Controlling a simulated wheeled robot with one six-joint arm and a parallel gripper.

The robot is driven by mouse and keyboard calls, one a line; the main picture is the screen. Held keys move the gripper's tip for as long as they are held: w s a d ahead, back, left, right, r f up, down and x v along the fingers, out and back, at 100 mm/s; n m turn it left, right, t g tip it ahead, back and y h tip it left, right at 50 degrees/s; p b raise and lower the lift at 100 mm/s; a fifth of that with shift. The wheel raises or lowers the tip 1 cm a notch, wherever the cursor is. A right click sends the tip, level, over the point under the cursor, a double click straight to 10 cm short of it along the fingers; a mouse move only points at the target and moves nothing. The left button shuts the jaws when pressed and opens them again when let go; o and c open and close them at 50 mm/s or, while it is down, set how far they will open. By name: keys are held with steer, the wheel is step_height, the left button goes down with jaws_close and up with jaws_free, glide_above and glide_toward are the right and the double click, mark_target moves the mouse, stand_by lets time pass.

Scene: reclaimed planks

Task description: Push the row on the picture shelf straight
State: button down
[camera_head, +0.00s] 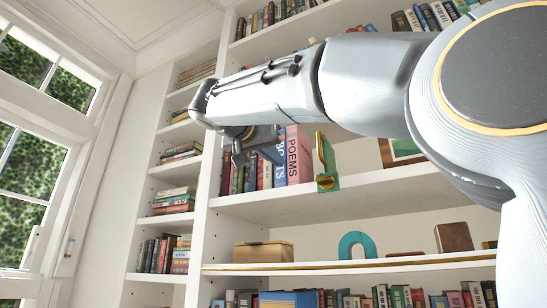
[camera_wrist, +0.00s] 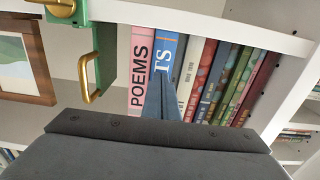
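The row of upright books stands at the left end of the shelf (camera_head: 330,197) that also holds a framed picture (camera_head: 402,150). The pink POEMS book (camera_head: 298,155) is at its right end, beside a blue book (camera_head: 280,172); red, white and green spines follow to the left. In the wrist view the POEMS book (camera_wrist: 142,50) and blue book (camera_wrist: 168,48) show clearly. My gripper (camera_head: 240,155) is in front of the row. Its fingers (camera_wrist: 160,95) look shut together and overlap the blue spine; I cannot tell whether they touch it.
A green bookend (camera_head: 326,165) with a gold handle (camera_wrist: 92,75) stands right of POEMS. The shelf below holds a box (camera_head: 263,252), a teal arch (camera_head: 356,245) and a brown block (camera_head: 453,237). A white upright (camera_head: 205,205) bounds the left side.

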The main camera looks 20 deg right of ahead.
steer(key=shift+x, duration=1.05)
steer(key=shift+a, duration=0.1)
steer(key=shift+b+v, duration=1.05)
steer(key=shift+v, duration=0.9)
